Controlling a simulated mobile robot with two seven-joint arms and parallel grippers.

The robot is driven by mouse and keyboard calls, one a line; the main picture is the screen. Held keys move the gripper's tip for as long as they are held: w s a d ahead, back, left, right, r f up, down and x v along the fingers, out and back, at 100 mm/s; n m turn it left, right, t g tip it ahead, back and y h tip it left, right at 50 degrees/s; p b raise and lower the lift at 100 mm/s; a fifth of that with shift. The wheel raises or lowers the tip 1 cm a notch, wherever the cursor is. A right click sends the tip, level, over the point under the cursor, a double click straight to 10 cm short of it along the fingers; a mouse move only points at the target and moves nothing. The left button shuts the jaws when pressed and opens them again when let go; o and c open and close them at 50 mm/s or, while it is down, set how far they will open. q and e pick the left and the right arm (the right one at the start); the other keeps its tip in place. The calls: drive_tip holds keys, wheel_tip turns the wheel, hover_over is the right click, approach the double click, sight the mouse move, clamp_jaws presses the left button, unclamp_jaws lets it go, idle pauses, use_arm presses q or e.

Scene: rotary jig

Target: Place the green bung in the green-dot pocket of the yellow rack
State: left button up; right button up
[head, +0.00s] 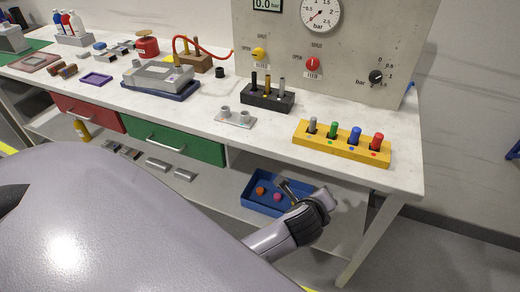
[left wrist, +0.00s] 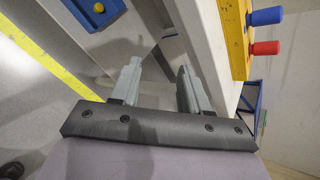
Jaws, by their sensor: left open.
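The yellow rack (head: 345,152) stands near the right end of the bench top and holds grey, green, blue and red bungs in a row. The green bung (head: 334,130) is upright, second from the left. My left gripper (head: 308,193) is below the bench top, by the lower shelf, in front of and below the rack. In the left wrist view its fingers (left wrist: 158,67) are apart with nothing between them. There the rack (left wrist: 236,38) shows at upper right, with the green bung out of view.
A blue tray (head: 247,200) with an orange and a pink piece lies on the lower shelf close beside the left gripper. The bench edge and a white leg (head: 375,230) are close. A black block with pegs (head: 267,98) and a small plate (head: 236,118) stand left of the rack.

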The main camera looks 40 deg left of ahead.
use_arm(q)
drive_tip(key=s+a+f+n+h, duration=0.1)
drive_tip(key=s+f+n, duration=0.3)
drive_tip(key=s+n, duration=0.6)
drive_tip(key=s+a+f+n+h, duration=0.2)
drive_tip(key=s+f+n+h, duration=0.1)
drive_tip(key=s+n, duration=0.7)
drive_tip(key=shift+f+n, duration=0.35)
drive_tip(key=shift+n, duration=0.05)
drive_tip(key=shift+a, duration=0.1)
